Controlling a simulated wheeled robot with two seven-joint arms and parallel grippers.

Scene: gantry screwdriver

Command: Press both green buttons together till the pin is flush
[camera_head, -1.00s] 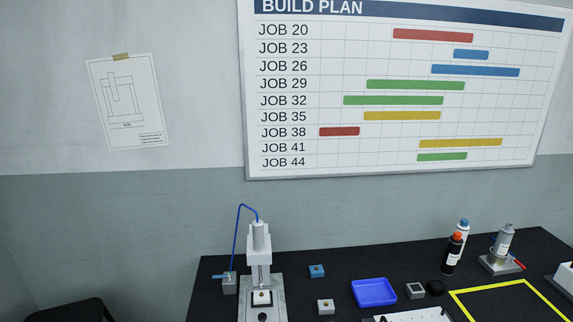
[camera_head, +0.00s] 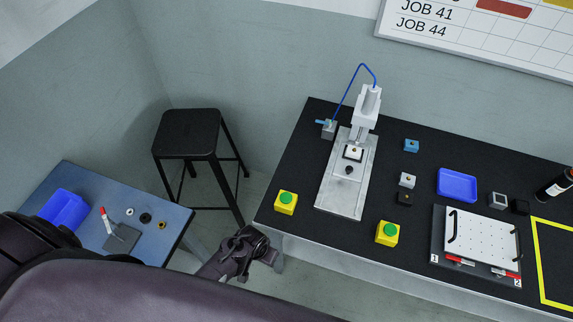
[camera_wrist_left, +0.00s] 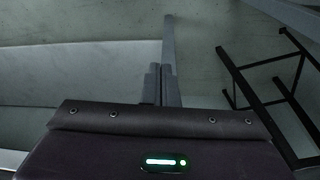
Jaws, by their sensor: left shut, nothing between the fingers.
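Two yellow boxes with green buttons stand near the front edge of the black bench: the left button (camera_head: 286,198) and the right button (camera_head: 388,230). Between and behind them stands the press (camera_head: 366,108), with a blue hose. A pale block (camera_head: 353,153) sits under its ram; I cannot tell how far any pin stands out. My left gripper (camera_wrist_left: 163,85) is shut and empty in the left wrist view. In the head view, a dark part of my arm is low beside the bench's front left corner, apart from both buttons. My right gripper is out of view.
A blue-topped side table (camera_head: 83,198) with small parts and a black stool (camera_head: 188,135) stand left of the bench (camera_head: 290,150). A blue tray (camera_head: 457,184), small blocks and a white perforated plate (camera_head: 483,240) lie right of the press. Bench around the buttons is mostly clear.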

